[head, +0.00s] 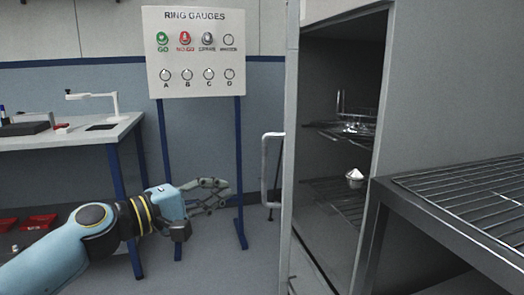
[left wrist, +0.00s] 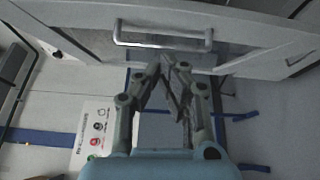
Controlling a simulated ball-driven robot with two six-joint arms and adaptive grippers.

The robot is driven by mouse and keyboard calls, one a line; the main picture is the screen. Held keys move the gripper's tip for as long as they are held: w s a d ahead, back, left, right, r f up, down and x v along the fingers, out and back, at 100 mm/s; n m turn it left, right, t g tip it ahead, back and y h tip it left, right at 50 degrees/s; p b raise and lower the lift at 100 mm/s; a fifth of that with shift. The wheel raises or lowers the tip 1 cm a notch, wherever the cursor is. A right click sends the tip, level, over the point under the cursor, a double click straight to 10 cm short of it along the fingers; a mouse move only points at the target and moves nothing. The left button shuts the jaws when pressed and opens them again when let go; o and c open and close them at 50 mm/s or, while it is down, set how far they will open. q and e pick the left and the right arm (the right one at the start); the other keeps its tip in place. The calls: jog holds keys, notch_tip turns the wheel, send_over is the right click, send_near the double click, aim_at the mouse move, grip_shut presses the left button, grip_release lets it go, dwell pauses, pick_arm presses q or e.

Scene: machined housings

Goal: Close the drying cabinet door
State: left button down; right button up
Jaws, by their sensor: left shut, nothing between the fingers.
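The drying cabinet (head: 340,12) stands at the centre right with its inside showing. Its door (head: 291,120) is open and seen nearly edge-on. The door's bar handle (head: 268,165) sticks out to the left; it also shows across the top of the left wrist view (left wrist: 163,40). My left gripper (head: 222,190) is shut and empty, left of the handle and apart from it in the head view. In the left wrist view its fingertips (left wrist: 166,62) meet just below the handle in the picture. My right gripper is not in view.
Inside the cabinet are wire shelves (head: 335,190) and a small white-topped cup (head: 354,176). A wire-topped rack (head: 470,190) stands close at right. A ring gauges board (head: 196,52) on blue posts stands behind my left gripper. A workbench (head: 60,145) is at left.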

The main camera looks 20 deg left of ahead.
pick_arm(q)
notch_tip(320, 180, up, 4)
jog(key=a+m, duration=0.1)
jog(key=a, duration=0.1)
jog(key=p, duration=0.1)
send_near(267, 159)
jog(key=shift+h, duration=0.3)
jog(key=w, duration=0.1)
jog(key=w+d+r, duration=0.1)
jog(key=w, duration=0.1)
jog(key=shift+w+d+r, duration=0.2)
jog(key=shift+d+r, duration=0.05)
jog(key=shift+d, duration=0.1)
jog(key=d, duration=0.1)
jog(key=w+d, duration=0.1)
jog(key=d, duration=0.1)
jog(key=d+p, duration=0.1)
jog(key=shift+w+d, duration=0.15)
jog(key=shift+w, duration=0.25)
jog(key=shift+d+f, duration=0.1)
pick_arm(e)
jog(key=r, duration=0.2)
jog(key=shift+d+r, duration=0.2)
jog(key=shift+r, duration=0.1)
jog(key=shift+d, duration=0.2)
